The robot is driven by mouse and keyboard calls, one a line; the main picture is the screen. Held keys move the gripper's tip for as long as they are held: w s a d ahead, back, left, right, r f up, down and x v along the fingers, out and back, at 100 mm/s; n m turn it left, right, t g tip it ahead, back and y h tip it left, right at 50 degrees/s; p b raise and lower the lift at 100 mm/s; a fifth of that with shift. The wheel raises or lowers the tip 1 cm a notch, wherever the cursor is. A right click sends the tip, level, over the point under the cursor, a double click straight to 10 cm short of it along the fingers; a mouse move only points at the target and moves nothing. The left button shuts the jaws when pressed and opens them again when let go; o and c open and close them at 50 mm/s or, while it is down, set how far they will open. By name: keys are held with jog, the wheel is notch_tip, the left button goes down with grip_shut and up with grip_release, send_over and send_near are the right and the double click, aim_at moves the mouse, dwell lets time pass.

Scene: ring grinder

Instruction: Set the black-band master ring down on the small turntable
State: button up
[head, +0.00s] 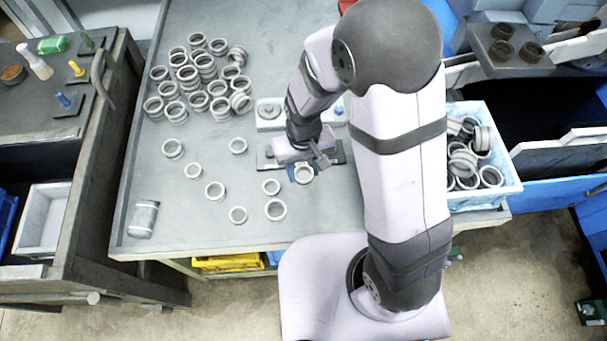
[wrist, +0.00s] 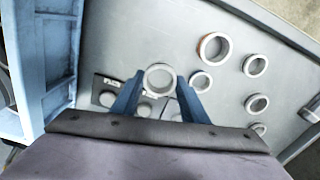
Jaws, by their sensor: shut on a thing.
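My gripper (head: 303,174) is shut on a pale grey ring (wrist: 160,77), held between its blue fingertips; the ring also shows in the head view (head: 304,175). No black band can be made out on it, so I cannot confirm it as the master ring. My gripper is over the table, near the front of a dark plate (head: 265,160) that bears small round grey pieces. Behind it, a light block carries a round grey disc (head: 269,111). I cannot tell which round piece is the small turntable. The arm hides part of these fixtures.
Several loose rings, one a brownish ring (head: 275,210), lie on the table (head: 320,220) near my gripper. Stacked rings (head: 200,80) crowd the back left. A grey cylinder (head: 144,219) lies front left. A blue-white crate of rings (head: 485,192) stands right. The front middle is clear.

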notch_tip(320, 180, up, 5)
jog(key=shift+w, duration=0.1)
jog(key=p, duration=0.5)
send_near(269, 106)
jog(key=shift+s+d+f, duration=0.25)
jog(key=shift+s+f, duration=0.45)
jog(key=shift+s, duration=0.25)
jog(key=shift+w+a+f+p, duration=0.15)
jog(key=shift+w, duration=0.3)
jog(key=shift+w+a+f+p, duration=0.1)
jog(key=shift+w+p, duration=0.05)
jog(key=shift+w, duration=0.3)
jog(key=shift+f, duration=0.25)
jog(key=shift+f+b, duration=1.6)
jog(key=shift+f, duration=0.65)
